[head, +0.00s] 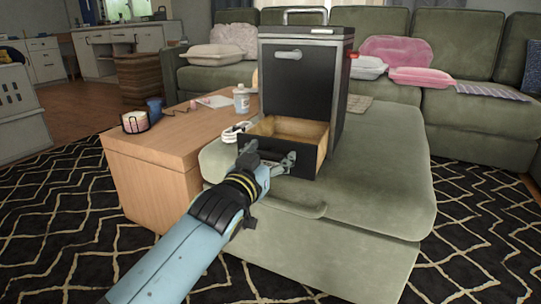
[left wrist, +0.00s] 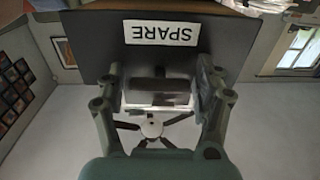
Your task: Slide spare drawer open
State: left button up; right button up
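The spare drawer (head: 318,158) is the lower drawer of a small dark cabinet (head: 335,100). It stands pulled out, and its bare wooden inside shows. My left gripper (head: 268,160) is at the drawer's dark front. The left wrist view shows that front upside down, with a white label reading SPARE (left wrist: 161,32). My right gripper is out of view.
The cabinet stands on a green ottoman (head: 375,195) beside a wooden table (head: 165,150). A white bottle (head: 241,101), a blue cup (head: 154,108) and a pink item in a dark holder (head: 135,122) are on the table. The green sofa (head: 465,110) is behind.

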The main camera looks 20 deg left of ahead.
pick_arm(q)
jog(key=shift+o, duration=0.7)
jog(key=s, duration=0.7)
jog(key=shift+s, duration=0.25)
jog(key=shift+d+f, duration=0.1)
